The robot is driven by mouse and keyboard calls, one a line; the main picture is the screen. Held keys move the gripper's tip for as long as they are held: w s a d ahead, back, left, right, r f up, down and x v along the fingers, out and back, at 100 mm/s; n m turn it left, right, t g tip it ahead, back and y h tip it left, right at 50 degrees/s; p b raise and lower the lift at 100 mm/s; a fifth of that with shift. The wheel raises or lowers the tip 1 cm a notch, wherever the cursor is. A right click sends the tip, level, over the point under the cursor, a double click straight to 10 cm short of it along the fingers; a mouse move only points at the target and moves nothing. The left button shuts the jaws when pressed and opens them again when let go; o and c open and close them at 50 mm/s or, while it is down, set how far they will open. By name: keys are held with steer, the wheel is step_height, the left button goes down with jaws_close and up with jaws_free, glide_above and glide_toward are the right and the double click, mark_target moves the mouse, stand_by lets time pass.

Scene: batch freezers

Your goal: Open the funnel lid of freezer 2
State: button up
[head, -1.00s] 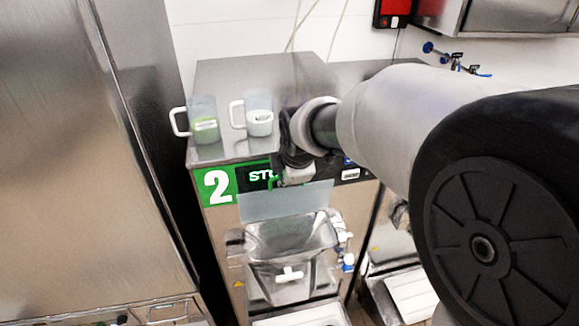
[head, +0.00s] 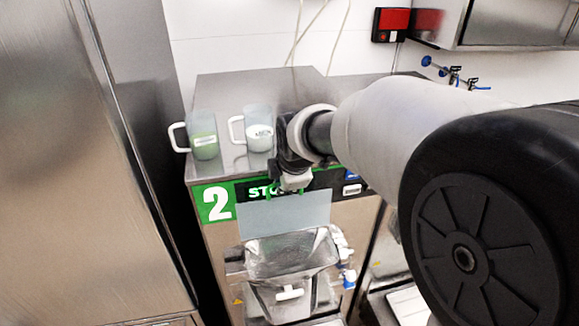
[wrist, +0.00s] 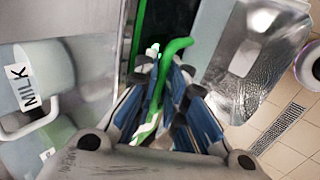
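Freezer 2 (head: 347,215) stands in the middle of the head view with a green "2" label (head: 217,203). Its metal funnel (head: 290,255) is on the front, and its upper mouth shows uncovered. A flat pale grey panel, apparently the funnel lid (head: 285,215), stands roughly upright behind and above the funnel. My gripper (head: 294,184) is at the panel's top edge. In the wrist view, its blue and black fingers (wrist: 160,72) are close together around a green curved handle (wrist: 176,46). The finger contact is partly hidden. The funnel also shows in the wrist view (wrist: 245,55).
Two jugs stand on the freezer top left of my arm: one with green contents (head: 204,140) and one white (head: 258,130). The milk jug (wrist: 40,85) is close in the wrist view. A tall steel cabinet (head: 85,160) is at left.

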steer(key=shift+o, duration=1.2)
steer(key=shift+s, duration=0.2)
steer(key=shift+o, duration=0.7)
steer(key=shift+w+f, duration=0.1)
steer(key=shift+f, duration=0.05)
steer(key=v, duration=1.2)
steer(key=s+d+f+m+b, duration=0.5)
steer(key=s+f+m+b, duration=0.2)
steer(key=f, duration=0.4)
steer(key=s+d+f+m+g+h+b, duration=0.1)
steer(key=s+d+f+m+b, duration=0.4)
steer(key=s+f+m+b, duration=0.2)
steer(key=s+d+f+m+b, duration=0.5)
steer(key=s+f+b, duration=0.6)
steer(key=f, duration=0.6)
steer(key=m+b, duration=0.2)
steer(key=shift+d+f+g+h+b, duration=0.2)
steer(key=shift+d+g+h+b, duration=0.15)
steer(key=shift+g+h+b, duration=0.05)
